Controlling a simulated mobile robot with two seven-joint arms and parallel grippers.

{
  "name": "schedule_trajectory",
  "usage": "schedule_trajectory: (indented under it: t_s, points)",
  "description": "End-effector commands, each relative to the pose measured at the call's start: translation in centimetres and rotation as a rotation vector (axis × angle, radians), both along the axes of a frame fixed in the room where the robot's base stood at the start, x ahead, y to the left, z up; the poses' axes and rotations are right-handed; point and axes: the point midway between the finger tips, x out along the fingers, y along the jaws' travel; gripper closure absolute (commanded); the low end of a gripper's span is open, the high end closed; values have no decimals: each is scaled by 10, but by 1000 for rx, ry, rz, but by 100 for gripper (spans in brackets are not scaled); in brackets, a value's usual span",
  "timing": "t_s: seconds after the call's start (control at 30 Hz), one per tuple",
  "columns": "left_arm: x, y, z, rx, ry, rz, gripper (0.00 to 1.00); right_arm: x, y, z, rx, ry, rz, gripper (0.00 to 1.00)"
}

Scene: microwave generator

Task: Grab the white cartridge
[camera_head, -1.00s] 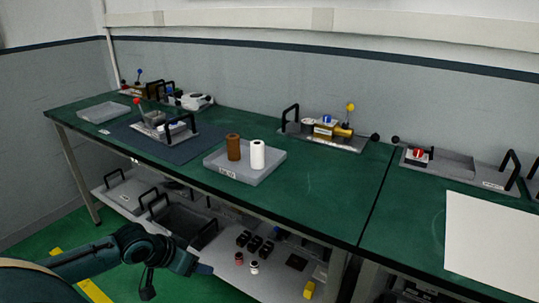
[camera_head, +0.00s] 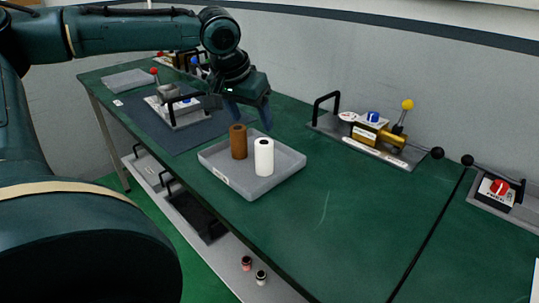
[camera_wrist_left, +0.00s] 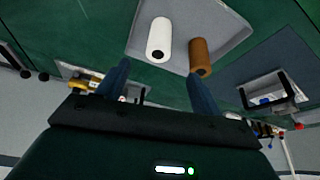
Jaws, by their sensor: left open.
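The white cartridge (camera_head: 264,157) stands upright in a shallow grey tray (camera_head: 284,179) on the green table. A brown cartridge (camera_head: 238,141) stands beside it in the same tray, to its left. My left gripper (camera_head: 250,112) hangs above and behind the tray with its fingers pointing down, open and empty. In the left wrist view the white cartridge (camera_wrist_left: 159,39) and the brown cartridge (camera_wrist_left: 201,57) both show beyond the spread fingers (camera_wrist_left: 160,88); neither is touched. My right gripper does not show.
A fixture with a black handle and a yellow-knobbed lever (camera_head: 372,133) stands to the right at the back. Another handled fixture (camera_head: 178,112) sits on a dark mat at left. An empty tray (camera_head: 128,79) lies at the far left. The table right of the cartridge tray is clear.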

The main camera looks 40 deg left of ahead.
Motion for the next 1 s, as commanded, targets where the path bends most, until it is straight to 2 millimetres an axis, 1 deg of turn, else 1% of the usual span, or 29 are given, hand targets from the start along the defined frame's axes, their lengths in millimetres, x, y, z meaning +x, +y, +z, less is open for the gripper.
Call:
schedule_trajectory:
  t_s: [0.03,0.2,0.47,0.7,0.8,1.0]
  points:
    - [3,1,-13,2,7,1,34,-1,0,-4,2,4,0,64]
    - [15,3,-40,1,3,1,34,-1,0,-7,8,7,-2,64]
    - [23,3,-56,1,0,-1,34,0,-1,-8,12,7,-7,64]
    - [38,4,-85,2,3,0,34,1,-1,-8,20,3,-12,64]
    - [42,4,-94,1,1,-1,34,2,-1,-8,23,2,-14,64]
    - [44,4,-97,0,-1,0,34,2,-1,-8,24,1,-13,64]
